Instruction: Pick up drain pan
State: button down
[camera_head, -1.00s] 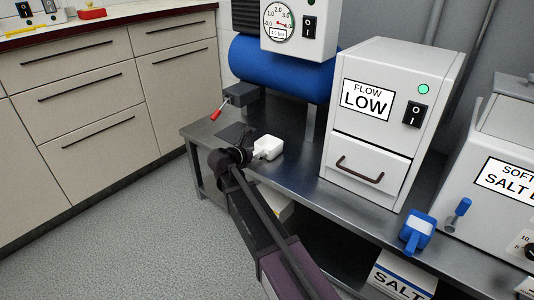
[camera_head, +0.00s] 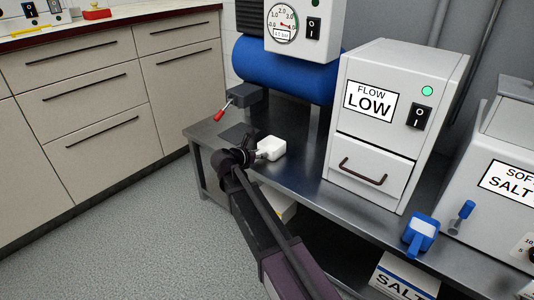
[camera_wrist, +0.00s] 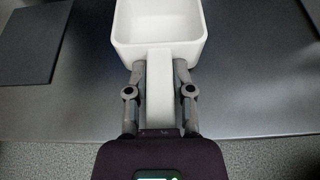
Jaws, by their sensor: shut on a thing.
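The drain pan (camera_head: 272,147) is a small white open box with a white handle. In the head view it is at the metal bench's surface, left of the white cabinet. It also shows in the wrist view (camera_wrist: 160,47), at the top middle with its handle pointing toward me. My gripper (camera_wrist: 159,80) is shut on the handle, one finger on each side. In the head view my gripper (camera_head: 255,155) is just left of the pan. I cannot tell whether the pan's underside touches the bench.
A dark flat pad (camera_head: 236,133) lies behind my gripper. A red-tipped valve lever (camera_head: 222,112) and blue tank (camera_head: 280,72) are behind. The white FLOW LOW cabinet (camera_head: 385,160) stands right. A blue scoop (camera_head: 420,235) lies farther right on the metal bench (camera_head: 310,187).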

aim_at(260, 152)
jog(key=shift+r, duration=0.15)
notch_tip(260, 152, up, 3)
jog(key=p, duration=0.3)
jog(key=s+a+r+p, duration=0.1)
jog(key=s, duration=0.6)
jog(key=s+a+p, duration=0.1)
jog(key=s+a, duration=0.1)
jog(key=s, duration=0.6)
jog(key=shift+s+a+r, duration=0.25)
jog(key=shift+s+r, duration=0.05)
jog(key=shift+r, duration=0.05)
notch_tip(260, 152, up, 11)
jog(key=p, duration=1.1)
jog(key=shift+s, duration=0.1)
